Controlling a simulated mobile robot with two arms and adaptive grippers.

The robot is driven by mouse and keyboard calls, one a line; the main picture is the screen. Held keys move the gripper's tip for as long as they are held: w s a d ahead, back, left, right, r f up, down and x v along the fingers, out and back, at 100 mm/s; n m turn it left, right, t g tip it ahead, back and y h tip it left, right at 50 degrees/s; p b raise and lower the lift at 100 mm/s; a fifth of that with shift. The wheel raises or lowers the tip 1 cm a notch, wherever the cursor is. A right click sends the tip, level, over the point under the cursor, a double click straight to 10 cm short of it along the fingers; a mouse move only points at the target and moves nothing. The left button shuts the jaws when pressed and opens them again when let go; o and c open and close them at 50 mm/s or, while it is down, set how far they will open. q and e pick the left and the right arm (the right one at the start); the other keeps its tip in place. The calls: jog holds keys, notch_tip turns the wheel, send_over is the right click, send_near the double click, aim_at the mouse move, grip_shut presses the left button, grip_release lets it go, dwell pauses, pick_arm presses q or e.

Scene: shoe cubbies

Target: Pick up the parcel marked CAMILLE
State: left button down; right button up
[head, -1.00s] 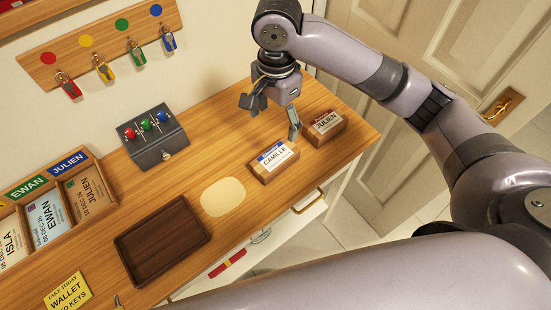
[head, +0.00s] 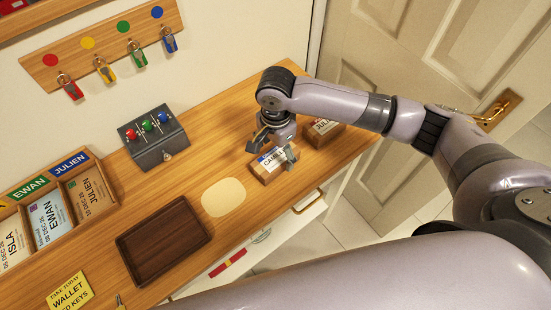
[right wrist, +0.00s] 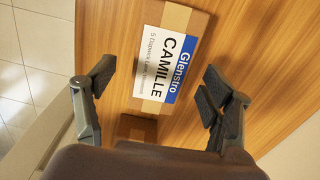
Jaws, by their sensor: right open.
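The CAMILLE parcel (head: 271,162) is a small brown box with a white and blue label, lying flat on the wooden counter near its front edge. My right gripper (head: 276,148) is open and low over it, one finger on each side, partly covering the label. In the right wrist view the parcel (right wrist: 168,62) lies between and beyond the two open fingers of the gripper (right wrist: 156,86), with a gap on both sides. I cannot tell how high the fingertips are above the counter. My left gripper is not in view.
The JULIEN parcel (head: 325,131) stands close by on the right, partly behind my arm. A dark tray (head: 128,243), a pale round mat (head: 223,197) and a grey switch box (head: 155,140) are to the left. Keys hang on a wall rack (head: 112,45).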

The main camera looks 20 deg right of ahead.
aim_at(276, 157)
notch_tip(276, 157, down, 3)
jog(key=shift+w+f, duration=0.1)
jog(key=shift+f, duration=0.05)
jog(key=c, duration=1.4)
